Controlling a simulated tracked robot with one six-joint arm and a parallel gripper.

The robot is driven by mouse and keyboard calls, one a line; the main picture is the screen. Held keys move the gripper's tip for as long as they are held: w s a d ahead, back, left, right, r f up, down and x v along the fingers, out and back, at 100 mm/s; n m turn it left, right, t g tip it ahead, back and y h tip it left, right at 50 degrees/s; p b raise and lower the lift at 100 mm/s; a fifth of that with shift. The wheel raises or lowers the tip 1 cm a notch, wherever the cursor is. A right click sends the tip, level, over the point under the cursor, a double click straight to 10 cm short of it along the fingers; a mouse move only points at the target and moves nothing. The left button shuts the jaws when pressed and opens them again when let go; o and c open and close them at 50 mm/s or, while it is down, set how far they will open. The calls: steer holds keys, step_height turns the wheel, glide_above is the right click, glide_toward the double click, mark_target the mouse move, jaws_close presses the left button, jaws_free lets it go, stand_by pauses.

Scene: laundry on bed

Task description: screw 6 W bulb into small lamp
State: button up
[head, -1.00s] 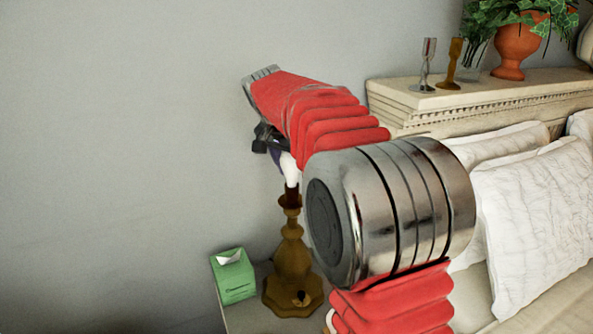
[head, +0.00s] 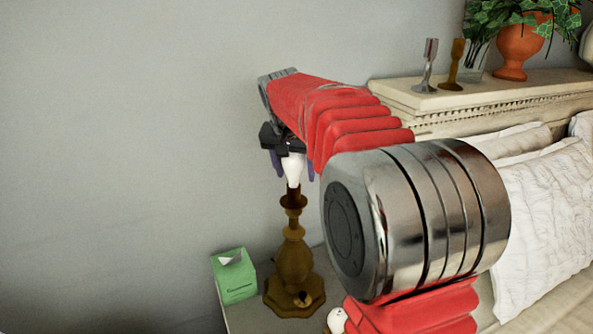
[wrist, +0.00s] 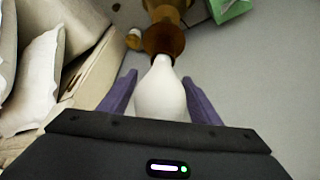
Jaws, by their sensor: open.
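The small lamp (head: 294,262) is a brass-brown stand on the nightstand, with its socket at the top; it also shows in the wrist view (wrist: 165,38). A white bulb (head: 293,171) stands upright at the socket, its narrow end down against it. In the wrist view the bulb (wrist: 161,95) lies between the two purple fingers. My gripper (head: 279,165) is above the lamp, pointing down, its fingers (wrist: 160,98) open on both sides of the bulb with visible gaps. I cannot tell how deep the bulb's base sits in the socket. No wattage mark is readable.
A green tissue box (head: 235,277) stands left of the lamp on the nightstand (head: 240,318). A small white round object (head: 337,319) is near the lamp's right. The bed's pillows (head: 545,205) and headboard (head: 425,105) are at the right.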

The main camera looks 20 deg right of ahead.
steer(key=shift+w+a+n+t+y, duration=0.15)
steer(key=shift+n+y, duration=0.1)
steer(key=shift+n, duration=0.5)
steer(key=shift+s+a+n+t+y, duration=0.15)
steer(key=shift+n+y, duration=0.1)
steer(key=shift+n, duration=0.5)
steer(key=shift+w+d, duration=0.1)
steer(key=shift+a+n+y, duration=0.2)
steer(key=shift+n+y, duration=0.4)
steer(key=shift+n, duration=1.1)
steer(key=shift+a+n+y, duration=0.2)
steer(key=shift+n+y, duration=0.5)
steer(key=shift+n, duration=0.8)
steer(key=shift+n, duration=0.4)
steer(key=shift+a+n+y, duration=0.25)
steer(key=shift+n+y, duration=0.45)
steer(key=shift+n, duration=0.8)
